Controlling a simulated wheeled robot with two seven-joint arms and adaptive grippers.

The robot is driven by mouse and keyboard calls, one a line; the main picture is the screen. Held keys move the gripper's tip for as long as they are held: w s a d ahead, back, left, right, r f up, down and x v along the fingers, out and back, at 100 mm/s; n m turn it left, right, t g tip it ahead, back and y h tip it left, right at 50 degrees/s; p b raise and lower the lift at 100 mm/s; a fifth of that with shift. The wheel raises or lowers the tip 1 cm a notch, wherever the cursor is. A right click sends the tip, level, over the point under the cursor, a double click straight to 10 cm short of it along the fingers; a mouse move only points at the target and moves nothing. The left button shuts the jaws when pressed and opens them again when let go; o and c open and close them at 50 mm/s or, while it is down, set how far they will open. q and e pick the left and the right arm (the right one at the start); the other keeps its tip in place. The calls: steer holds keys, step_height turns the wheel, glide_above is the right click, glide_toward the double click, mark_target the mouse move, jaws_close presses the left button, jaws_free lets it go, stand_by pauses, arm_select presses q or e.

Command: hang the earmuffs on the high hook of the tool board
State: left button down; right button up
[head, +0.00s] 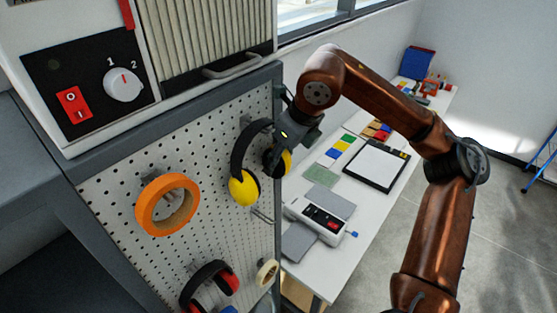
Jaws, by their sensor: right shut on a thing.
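Black earmuffs with yellow cups (243,187) are upright in front of the upper right part of the white perforated tool board (120,195), headband on top. My right gripper (277,150) is shut on the earmuffs at their right side, near the right cup. A grey hook (245,121) shows on the board beside the top of the headband. I cannot tell whether the headband rests on it. The gripper partly covers the right cup. My left gripper is not in view.
An orange tape ring (167,205), red-and-black earmuffs (210,284) and a small cream roll (267,272) hang on the board. A machine with a dial (122,85) stands above it. A white table (350,220) with a label-maker-like device (318,218) lies to the right.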

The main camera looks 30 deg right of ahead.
stand_by(0.4)
steer(key=o, duration=1.4)
